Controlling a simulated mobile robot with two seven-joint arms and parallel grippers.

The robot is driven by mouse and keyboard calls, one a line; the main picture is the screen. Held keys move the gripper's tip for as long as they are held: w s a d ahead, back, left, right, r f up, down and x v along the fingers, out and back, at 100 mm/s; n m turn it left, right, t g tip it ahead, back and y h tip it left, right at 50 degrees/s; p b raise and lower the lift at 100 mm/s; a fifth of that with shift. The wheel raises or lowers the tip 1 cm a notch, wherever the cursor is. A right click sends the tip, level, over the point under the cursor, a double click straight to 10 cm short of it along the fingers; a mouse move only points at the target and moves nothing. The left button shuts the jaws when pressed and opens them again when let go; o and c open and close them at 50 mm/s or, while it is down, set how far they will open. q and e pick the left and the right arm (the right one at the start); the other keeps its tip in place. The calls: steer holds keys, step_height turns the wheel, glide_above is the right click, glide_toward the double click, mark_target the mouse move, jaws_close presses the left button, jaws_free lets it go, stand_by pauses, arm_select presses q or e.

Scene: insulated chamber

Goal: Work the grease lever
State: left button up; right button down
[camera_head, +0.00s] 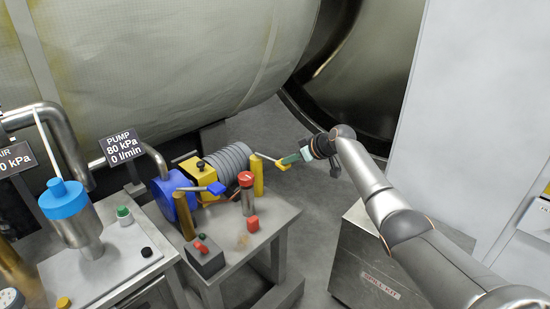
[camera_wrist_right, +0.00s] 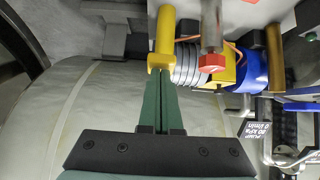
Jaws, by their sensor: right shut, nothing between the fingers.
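A lever with a thin pale rod and a yellow grip (camera_head: 283,165) sticks out to the right from a yellow post (camera_head: 258,178) on the small metal bench. My right gripper (camera_head: 290,158) has its green fingers shut and empty, with the tips at the yellow grip. In the right wrist view the finger tips (camera_wrist_right: 161,74) meet the end of the yellow grip (camera_wrist_right: 163,40); I cannot tell whether they touch. A second lever with a blue grip (camera_head: 216,188) stands on a brown post (camera_head: 184,214). No label shows which is the grease lever. My left gripper is out of view.
A red-capped cylinder (camera_head: 246,180) stands beside the yellow post. A blue and yellow pump (camera_head: 178,195) with a grey ribbed part (camera_head: 232,160) lies behind. A dark box with a red switch (camera_head: 205,258) sits at the bench front. A spill kit box (camera_head: 370,265) stands right; floor between is clear.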

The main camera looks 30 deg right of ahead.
steer(key=shift+f+b, duration=0.85)
steer(key=shift+f, duration=0.55)
steer(key=shift+r+p, duration=1.8)
steer(key=shift+r, duration=0.5)
step_height(320, 180, up, 7)
steer(key=p, duration=0.5)
steer(key=shift+p, duration=0.35)
steer(key=shift+w, duration=0.1)
